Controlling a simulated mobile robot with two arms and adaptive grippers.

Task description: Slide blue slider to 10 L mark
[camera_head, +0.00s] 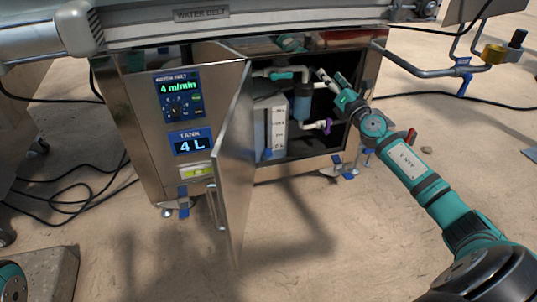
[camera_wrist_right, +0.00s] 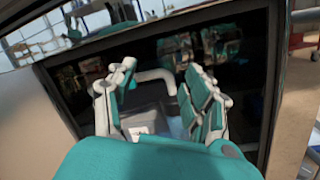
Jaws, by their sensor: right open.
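The blue slider (camera_head: 267,153) sits low on the white tank (camera_head: 262,125) inside the open cabinet, beside an upright scale strip (camera_head: 279,128) whose marks are too small to read. My right gripper (camera_head: 333,80) is at the cabinet opening, up and to the right of the slider, apart from it. It is open and empty, with both teal-padded fingers spread in the right wrist view (camera_wrist_right: 160,88). There the slider cannot be made out. The tank display (camera_head: 192,141) reads 4 L. My left gripper is not in view.
The cabinet door (camera_head: 233,160) stands open toward me, left of the opening. White pipes, a blue filter (camera_head: 302,103) and a purple-handled valve (camera_head: 327,126) crowd the cabinet's right part. A pipe (camera_head: 425,72) runs outside right. The floor in front is clear.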

